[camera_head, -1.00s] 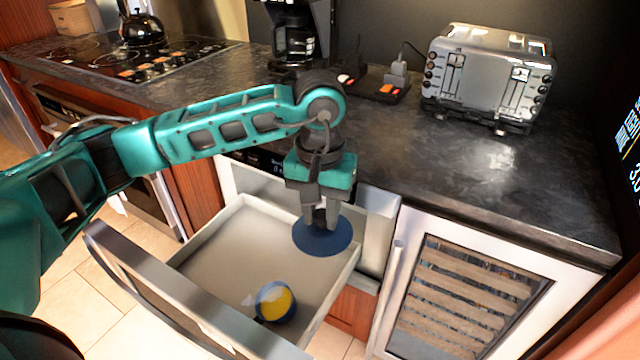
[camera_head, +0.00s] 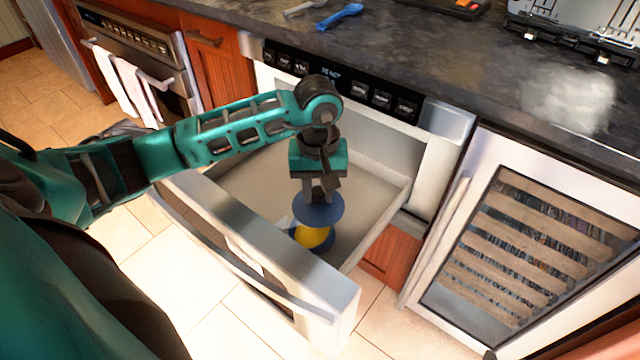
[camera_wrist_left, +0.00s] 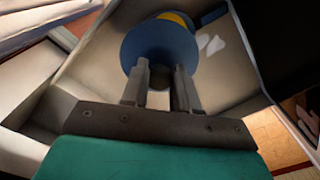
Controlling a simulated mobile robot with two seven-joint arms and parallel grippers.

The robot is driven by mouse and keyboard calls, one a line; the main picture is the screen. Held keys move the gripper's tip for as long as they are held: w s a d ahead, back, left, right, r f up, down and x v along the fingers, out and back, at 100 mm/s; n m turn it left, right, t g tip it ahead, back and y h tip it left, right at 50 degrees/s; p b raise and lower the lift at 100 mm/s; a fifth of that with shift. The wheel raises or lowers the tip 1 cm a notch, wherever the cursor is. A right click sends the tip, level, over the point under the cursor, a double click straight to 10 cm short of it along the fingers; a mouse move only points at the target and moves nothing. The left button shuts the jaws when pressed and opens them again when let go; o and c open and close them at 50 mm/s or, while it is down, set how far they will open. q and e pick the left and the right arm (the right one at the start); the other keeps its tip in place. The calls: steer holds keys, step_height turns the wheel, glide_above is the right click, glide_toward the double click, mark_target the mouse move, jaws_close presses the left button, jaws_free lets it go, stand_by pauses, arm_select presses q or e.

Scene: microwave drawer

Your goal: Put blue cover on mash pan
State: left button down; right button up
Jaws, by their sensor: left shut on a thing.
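The blue cover (camera_head: 327,211) is a round disc held in my left gripper (camera_head: 318,196), which points down into the open drawer. The mash pan (camera_head: 312,237), a small blue pan with yellow contents, sits on the drawer floor. In the head view the cover overlaps the far part of the pan; whether they touch I cannot tell. In the left wrist view the left gripper (camera_wrist_left: 160,85) is closed on the cover's knob, the cover (camera_wrist_left: 152,48) lies beyond the fingertips, and a strip of yellow in the pan (camera_wrist_left: 178,18) shows past its edge. My right gripper is not in view.
The microwave drawer (camera_head: 375,180) is pulled out, and its front panel (camera_head: 235,235) stands close to my arm. The dark counter (camera_head: 420,60) is above it, with a blue utensil (camera_head: 340,16) on top. A wine cooler (camera_head: 540,235) stands at the right.

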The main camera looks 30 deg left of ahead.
mark_target(319, 202)
arm_select(q)
steer(key=shift+f+b, duration=1.75)
steer(key=shift+f, duration=0.8)
steer(key=shift+f+b, duration=0.6)
steer(key=shift+b, duration=0.05)
steer(key=shift+d+f+b, duration=0.1)
steer(key=shift+f+b, duration=0.25)
steer(key=shift+b, duration=0.25)
stand_by(0.5)
steer(key=shift+c, duration=1.5)
jaws_free()
